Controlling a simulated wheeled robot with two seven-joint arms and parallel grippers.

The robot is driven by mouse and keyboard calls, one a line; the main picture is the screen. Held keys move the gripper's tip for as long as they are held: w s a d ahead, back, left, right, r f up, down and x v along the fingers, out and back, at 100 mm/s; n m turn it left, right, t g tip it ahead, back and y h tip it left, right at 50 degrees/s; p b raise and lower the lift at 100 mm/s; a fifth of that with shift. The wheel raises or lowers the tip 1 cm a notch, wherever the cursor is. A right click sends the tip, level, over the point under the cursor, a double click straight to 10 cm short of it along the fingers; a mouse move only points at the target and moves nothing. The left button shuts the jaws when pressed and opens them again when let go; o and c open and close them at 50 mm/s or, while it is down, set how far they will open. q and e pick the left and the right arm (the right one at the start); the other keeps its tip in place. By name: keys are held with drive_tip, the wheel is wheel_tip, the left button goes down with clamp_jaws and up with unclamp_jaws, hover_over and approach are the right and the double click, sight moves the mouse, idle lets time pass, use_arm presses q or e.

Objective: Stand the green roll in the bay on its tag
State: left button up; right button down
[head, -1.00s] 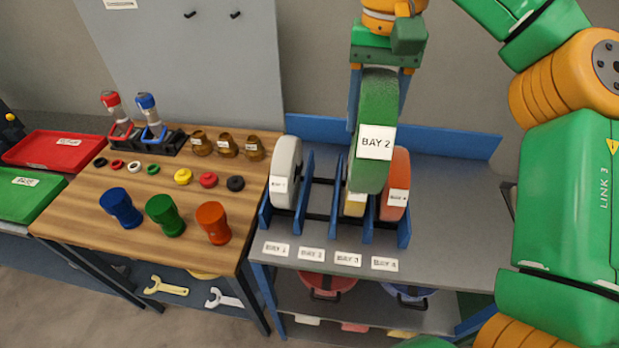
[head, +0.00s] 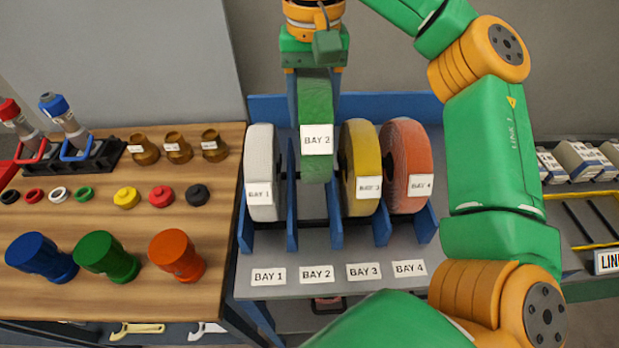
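The green roll (head: 316,105) carries a white tag reading BAY 2 (head: 316,139). My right gripper (head: 314,75) comes down from above with its fingers on either side of the roll's top and is shut on it. The roll is upright, in line with the second bay of the blue rack (head: 336,234), between the white roll (head: 263,160) and the yellow roll (head: 359,150). Its lower edge appears higher than the neighbouring rolls' lower edges. Whether it touches the rack is hard to tell. The BAY 2 label (head: 316,274) lies on the shelf in front. My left gripper is not in view.
An orange roll (head: 406,150) stands in bay 4. A wooden table (head: 60,205) at left holds coloured knobs, rings, brass parts and two tools. White boxes (head: 580,160) stand at right. My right arm crosses the right side.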

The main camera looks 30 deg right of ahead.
wheel_tip(320, 180, down, 6)
drive_tip(key=shift+w+r+b, duration=0.1)
drive_tip(key=shift+r+b, duration=0.1)
drive_tip(key=shift+b, duration=0.85)
drive_tip(key=shift+f, duration=0.3)
wheel_tip(320, 180, down, 4)
drive_tip(key=shift+r+p, duration=0.1)
drive_tip(key=shift+p, duration=0.25)
drive_tip(key=shift+f, duration=0.3)
drive_tip(key=shift+c, duration=1.2)
unclamp_jaws()
